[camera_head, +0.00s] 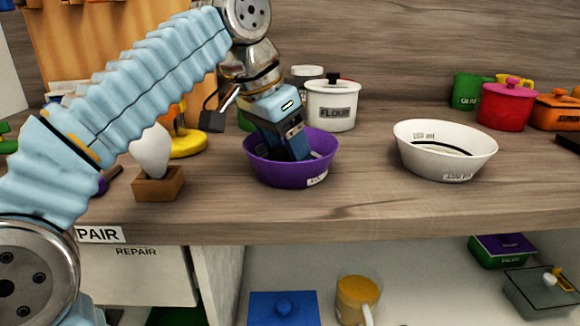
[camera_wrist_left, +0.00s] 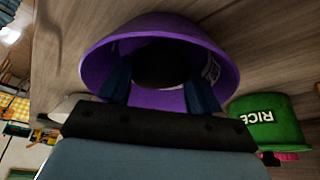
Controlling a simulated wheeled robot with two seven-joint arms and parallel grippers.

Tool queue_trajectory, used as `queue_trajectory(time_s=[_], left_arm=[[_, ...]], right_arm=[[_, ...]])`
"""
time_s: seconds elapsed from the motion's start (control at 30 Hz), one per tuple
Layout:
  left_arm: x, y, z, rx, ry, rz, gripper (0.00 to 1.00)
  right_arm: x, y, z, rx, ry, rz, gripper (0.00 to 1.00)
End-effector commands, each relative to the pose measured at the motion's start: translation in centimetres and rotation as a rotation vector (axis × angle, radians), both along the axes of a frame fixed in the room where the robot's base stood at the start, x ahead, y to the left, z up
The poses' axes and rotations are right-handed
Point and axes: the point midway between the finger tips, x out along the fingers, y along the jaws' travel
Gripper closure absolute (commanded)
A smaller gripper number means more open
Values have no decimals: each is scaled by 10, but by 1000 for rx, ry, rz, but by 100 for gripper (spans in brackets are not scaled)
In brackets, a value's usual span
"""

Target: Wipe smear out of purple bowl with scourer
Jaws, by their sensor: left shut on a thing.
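The purple bowl (camera_head: 277,176) stands upright on the wooden counter, in the middle of the head view. My left gripper (camera_head: 293,150) reaches down into it from above, with its fingers inside the rim. In the left wrist view the bowl (camera_wrist_left: 150,98) surrounds both blue fingers. A dark round thing, apparently the scourer (camera_wrist_left: 163,65), sits between the fingers, and the gripper is shut on it. The scourer is hidden in the head view. I cannot make out the smear, or whether the scourer touches the bowl's inside. My right gripper is not in view.
A white bowl (camera_head: 445,165) stands to the right, with clear counter between. A white flour canister (camera_head: 331,106) is close behind the purple bowl. A small wooden box (camera_head: 158,186) with a white object and a padlock (camera_head: 213,120) are left. Red and green pots are back right.

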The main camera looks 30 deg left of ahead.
Motion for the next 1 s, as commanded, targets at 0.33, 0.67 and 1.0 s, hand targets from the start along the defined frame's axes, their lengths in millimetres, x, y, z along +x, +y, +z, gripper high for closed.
queue_trajectory(time_s=[0.33, 0.67, 1.0], left_arm=[[0, 0, -6, 0, 0, 0, 88], [-6, 10, -6, 0, 1, 0, 88], [-6, 10, -7, 0, 1, 0, 88]], right_arm=[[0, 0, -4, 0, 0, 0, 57], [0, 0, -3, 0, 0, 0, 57], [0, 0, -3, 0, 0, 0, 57]])
